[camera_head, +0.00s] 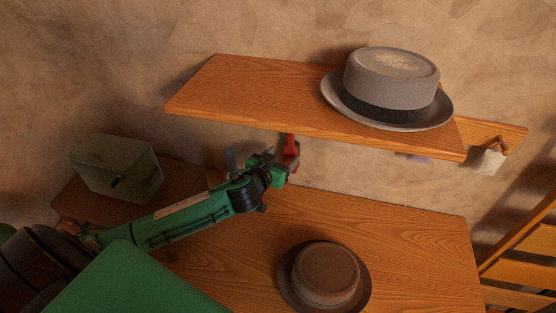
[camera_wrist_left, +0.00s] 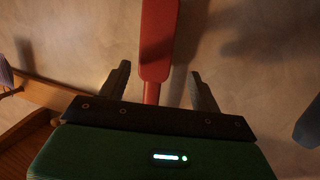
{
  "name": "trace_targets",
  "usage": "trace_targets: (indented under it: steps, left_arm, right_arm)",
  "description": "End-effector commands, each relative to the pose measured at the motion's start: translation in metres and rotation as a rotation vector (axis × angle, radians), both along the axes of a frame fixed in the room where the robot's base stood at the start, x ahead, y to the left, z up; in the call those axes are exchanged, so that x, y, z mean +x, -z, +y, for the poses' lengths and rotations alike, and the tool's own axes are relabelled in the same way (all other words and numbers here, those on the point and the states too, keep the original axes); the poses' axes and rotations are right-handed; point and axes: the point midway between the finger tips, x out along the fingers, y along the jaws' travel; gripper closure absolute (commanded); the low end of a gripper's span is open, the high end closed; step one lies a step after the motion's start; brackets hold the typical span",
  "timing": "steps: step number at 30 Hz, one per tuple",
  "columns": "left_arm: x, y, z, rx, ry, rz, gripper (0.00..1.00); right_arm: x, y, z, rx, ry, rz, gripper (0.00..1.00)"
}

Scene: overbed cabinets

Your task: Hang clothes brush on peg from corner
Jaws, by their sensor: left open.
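A red, paddle-shaped thing, which looks like the clothes brush (camera_head: 291,152), is upright near the wall under the front edge of the upper shelf; its top is hidden by the shelf. In the left wrist view the red brush (camera_wrist_left: 158,45) has a broad part above and a narrow handle below. My left gripper (camera_head: 286,168) is at its lower end. In the wrist view the open fingers (camera_wrist_left: 160,88) stand on either side of the handle, with gaps showing. A wooden peg rail (camera_head: 512,130) is on the wall at right, with a peg holding a pale thing. My right gripper is out of view.
A grey hat (camera_head: 392,85) sits on the upper shelf (camera_head: 235,90). A brown hat (camera_head: 326,274) sits on the lower wooden top (camera_head: 410,235). A green box (camera_head: 117,168) stands at left. A slatted wooden piece (camera_head: 520,265) is at right.

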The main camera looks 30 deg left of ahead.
Motion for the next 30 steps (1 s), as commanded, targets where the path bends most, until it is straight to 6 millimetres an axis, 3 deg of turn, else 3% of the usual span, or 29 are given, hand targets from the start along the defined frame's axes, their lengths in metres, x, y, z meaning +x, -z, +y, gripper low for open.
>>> trace_targets:
  steps: [5, 21, 30]
  left_arm:
    - [-0.011, 0.0, 0.0, 0.0, 0.001, 0.001, 0.35]
    - [-0.094, -0.017, 0.0, 0.0, 0.001, 0.001, 0.35]
    - [-0.126, -0.025, 0.001, -0.001, 0.0, 0.001, 0.35]
  right_arm:
    - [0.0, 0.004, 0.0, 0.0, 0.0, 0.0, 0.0]
    - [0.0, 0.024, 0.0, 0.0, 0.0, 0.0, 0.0]
    - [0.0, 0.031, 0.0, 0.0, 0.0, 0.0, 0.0]
